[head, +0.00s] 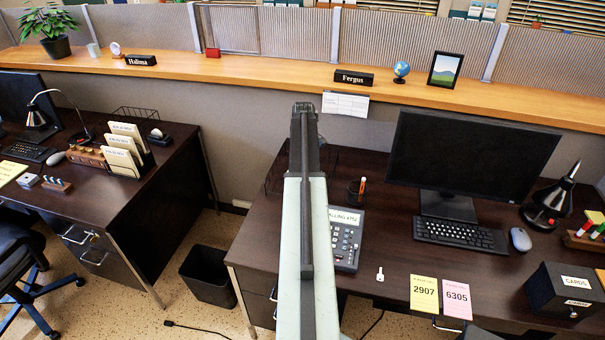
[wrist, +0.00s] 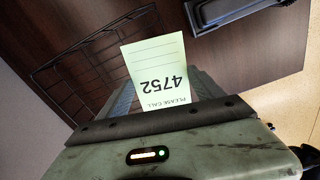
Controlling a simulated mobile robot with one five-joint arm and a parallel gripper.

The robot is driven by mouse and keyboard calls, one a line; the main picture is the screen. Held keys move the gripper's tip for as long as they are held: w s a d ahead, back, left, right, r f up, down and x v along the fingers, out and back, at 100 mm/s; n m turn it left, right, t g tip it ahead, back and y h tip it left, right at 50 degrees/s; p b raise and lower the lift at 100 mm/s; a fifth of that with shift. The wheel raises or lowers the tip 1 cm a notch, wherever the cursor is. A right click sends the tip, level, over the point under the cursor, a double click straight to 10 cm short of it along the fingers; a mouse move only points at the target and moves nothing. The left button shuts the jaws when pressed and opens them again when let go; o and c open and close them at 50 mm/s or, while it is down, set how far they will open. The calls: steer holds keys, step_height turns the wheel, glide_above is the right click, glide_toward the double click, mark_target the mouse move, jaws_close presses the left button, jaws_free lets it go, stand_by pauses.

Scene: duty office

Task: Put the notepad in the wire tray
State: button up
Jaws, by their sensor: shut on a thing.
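My gripper (wrist: 163,95) is shut on a pale green notepad (wrist: 156,65) that reads "PLEASE CALL 4752". The notepad stands out beyond the fingers, upside down in the wrist view. The black wire tray (wrist: 72,72) is on the dark desk, left of the notepad in that view, partly hidden by it and the gripper. In the head view my gripper (head: 304,112) points away over the desk, and the notepad is hidden by my arm. Part of the wire tray (head: 270,181) shows left of my arm; the rest is hidden.
A desk phone (head: 346,235) reading "CALLING 4752" is right of my arm. A yellow pad (head: 423,294), a pink pad (head: 457,298) and a key (head: 380,274) lie nearer. A pen cup (head: 357,191) and monitor (head: 470,155) stand behind. Another wire tray (head: 135,114) is on the left desk.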

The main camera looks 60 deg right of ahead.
steer(key=w+d+n, duration=0.2)
steer(key=w+d, duration=0.2)
steer(key=d, duration=0.2)
steer(key=f+b, duration=0.9)
steer(key=b, duration=0.1)
steer(key=shift+w+a+f, duration=0.1)
steer(key=shift+a+f, duration=0.15)
steer(key=shift+f, duration=0.05)
steer(key=shift+r, duration=0.25)
steer(key=shift+f, duration=0.25)
steer(key=o, duration=1.5)
steer(key=shift+r, duration=0.1)
step_height(320, 180, up, 12)
steer(key=p, duration=1.2)
steer(key=shift+r, duration=0.15)
